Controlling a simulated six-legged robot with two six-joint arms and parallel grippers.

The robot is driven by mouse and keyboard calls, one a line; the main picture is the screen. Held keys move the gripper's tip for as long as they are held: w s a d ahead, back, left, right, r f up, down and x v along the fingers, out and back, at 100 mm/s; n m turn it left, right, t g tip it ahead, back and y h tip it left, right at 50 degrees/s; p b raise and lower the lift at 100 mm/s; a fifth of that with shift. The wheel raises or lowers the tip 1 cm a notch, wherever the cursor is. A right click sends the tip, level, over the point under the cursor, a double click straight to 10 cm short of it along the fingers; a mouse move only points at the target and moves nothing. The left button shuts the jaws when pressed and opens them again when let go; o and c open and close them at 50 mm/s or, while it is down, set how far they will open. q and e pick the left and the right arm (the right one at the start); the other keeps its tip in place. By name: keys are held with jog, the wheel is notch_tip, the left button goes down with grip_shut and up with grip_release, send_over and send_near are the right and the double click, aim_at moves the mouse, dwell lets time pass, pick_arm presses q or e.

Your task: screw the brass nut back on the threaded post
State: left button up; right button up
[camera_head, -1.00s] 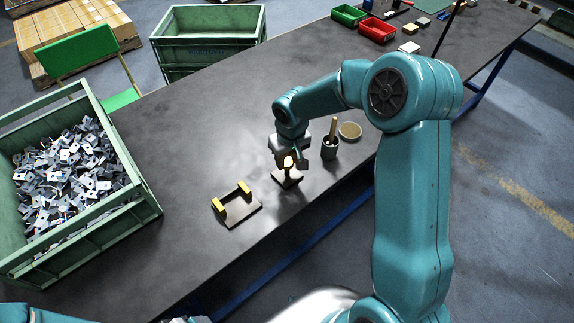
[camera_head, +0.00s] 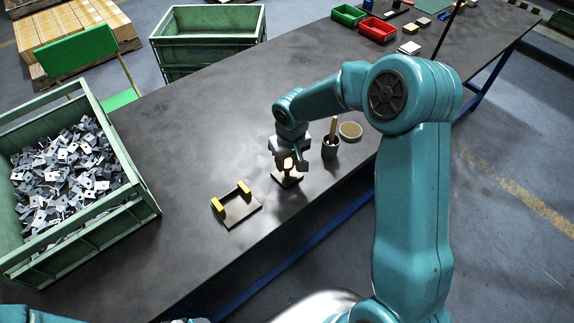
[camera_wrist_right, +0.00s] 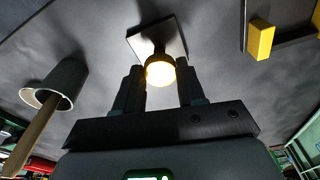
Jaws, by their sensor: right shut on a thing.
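The threaded post stands on a small square base plate (camera_head: 287,179) near the front edge of the table. The brass nut (camera_wrist_right: 160,72) is at the top of the post, bright in the right wrist view, and hides most of the post from there. My right gripper (camera_head: 290,163) is over the post, its fingers shut on the nut from both sides; the fingers also show in the right wrist view (camera_wrist_right: 160,86). The thread is too small to make out. My left gripper cannot be made out; only a bit of my left arm shows at the bottom left.
A fixture with yellow blocks (camera_head: 238,208) lies left of the post. A grey cup with a wooden handle (camera_head: 330,149) and a round tan dish (camera_head: 350,130) stand to the right. A green crate of stamped parts (camera_head: 100,236) is at left. The table middle is clear.

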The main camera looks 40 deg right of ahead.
jog(key=shift+f, duration=0.2)
jog(key=o, duration=1.1)
jog(key=shift+o, duration=0.2)
notch_tip(320, 180, up, 16)
jog(key=s, duration=0.2)
jog(key=shift+r, duration=0.15)
jog(key=shift+s+a, duration=0.1)
